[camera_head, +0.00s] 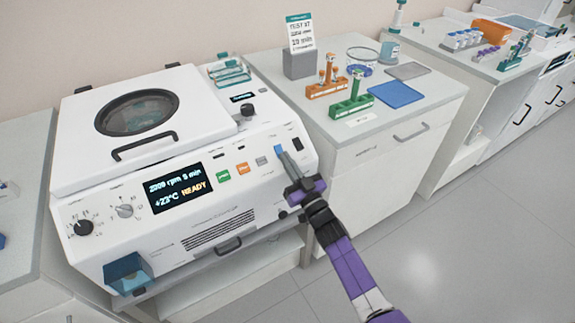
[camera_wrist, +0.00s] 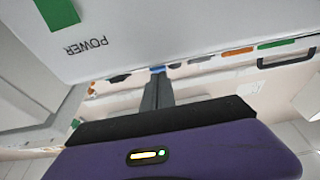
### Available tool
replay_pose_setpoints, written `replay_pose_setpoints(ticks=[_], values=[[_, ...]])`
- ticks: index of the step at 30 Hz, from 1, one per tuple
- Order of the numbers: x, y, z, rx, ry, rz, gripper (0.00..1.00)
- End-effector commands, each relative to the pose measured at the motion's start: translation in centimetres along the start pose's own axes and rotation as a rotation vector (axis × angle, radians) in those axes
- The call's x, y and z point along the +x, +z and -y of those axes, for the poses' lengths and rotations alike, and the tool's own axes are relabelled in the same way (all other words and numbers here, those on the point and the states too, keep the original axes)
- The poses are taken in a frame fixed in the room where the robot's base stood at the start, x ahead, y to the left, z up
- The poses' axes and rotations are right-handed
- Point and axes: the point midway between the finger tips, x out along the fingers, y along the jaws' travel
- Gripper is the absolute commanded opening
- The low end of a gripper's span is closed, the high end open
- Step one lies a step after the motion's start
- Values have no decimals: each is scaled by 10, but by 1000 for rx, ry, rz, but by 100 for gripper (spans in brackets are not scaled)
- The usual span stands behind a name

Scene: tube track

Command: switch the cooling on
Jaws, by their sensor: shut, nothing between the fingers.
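The white centrifuge (camera_head: 175,225) has a sloped front panel with a lit display (camera_head: 180,188) reading +23°C and READY. A row of buttons runs right of the display: green (camera_head: 223,176), orange (camera_head: 243,168), grey (camera_head: 262,161) and blue (camera_head: 278,149). Their small labels are unreadable. My gripper (camera_head: 284,155) is shut and empty, its fingertips at the blue button and partly covering it. In the wrist view the shut fingers (camera_wrist: 157,90) point at a blue edge (camera_wrist: 158,69). I cannot tell whether they touch or press it.
A black switch (camera_head: 297,144) sits right of the blue button. Two knobs (camera_head: 84,227) (camera_head: 125,211) are at the panel's left. The lid (camera_head: 139,118) is shut. The right-hand bench holds an orange rack (camera_head: 327,91), a green rack (camera_head: 350,110) and a blue tray (camera_head: 396,94).

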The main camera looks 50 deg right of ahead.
Motion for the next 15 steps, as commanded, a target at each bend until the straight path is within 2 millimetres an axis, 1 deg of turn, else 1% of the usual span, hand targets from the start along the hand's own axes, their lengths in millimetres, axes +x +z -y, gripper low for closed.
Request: replay_pose_setpoints(ticks=[5,8,15], values=[[-1,0,0,0,0,6,0],[-9,1,0,0,1,7,0],[-48,2,1,0,0,7,0]])
